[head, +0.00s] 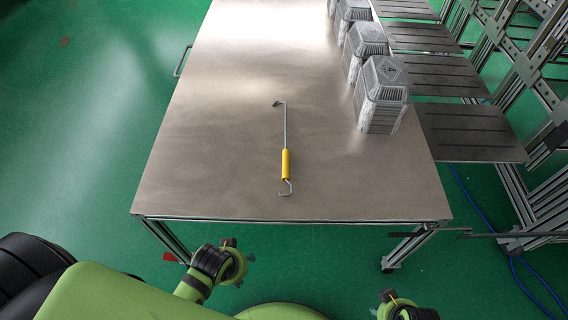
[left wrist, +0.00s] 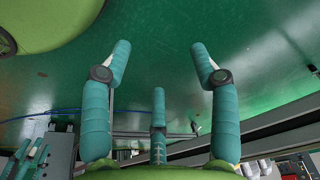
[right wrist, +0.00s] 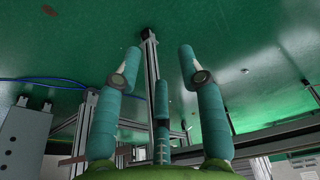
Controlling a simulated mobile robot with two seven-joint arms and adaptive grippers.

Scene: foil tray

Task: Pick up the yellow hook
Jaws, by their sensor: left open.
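The yellow hook (head: 286,163) lies on the metal table (head: 215,160), near the middle of its front part. It has a thin grey rod with a bent tip at the far end, a yellow handle, and a small grey hook at the near end. My left gripper (left wrist: 160,57) is open and empty, with its fingers spread over green floor in the left wrist view. My right gripper (right wrist: 159,55) is also open and empty in the right wrist view. In the head view both wrists are below the table's front edge, apart from the hook, and their fingers are not clearly seen.
Dark shelf panels (head: 470,132) and a metal frame (head: 520,200) are to the right. The table is clear around the hook and to its left.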

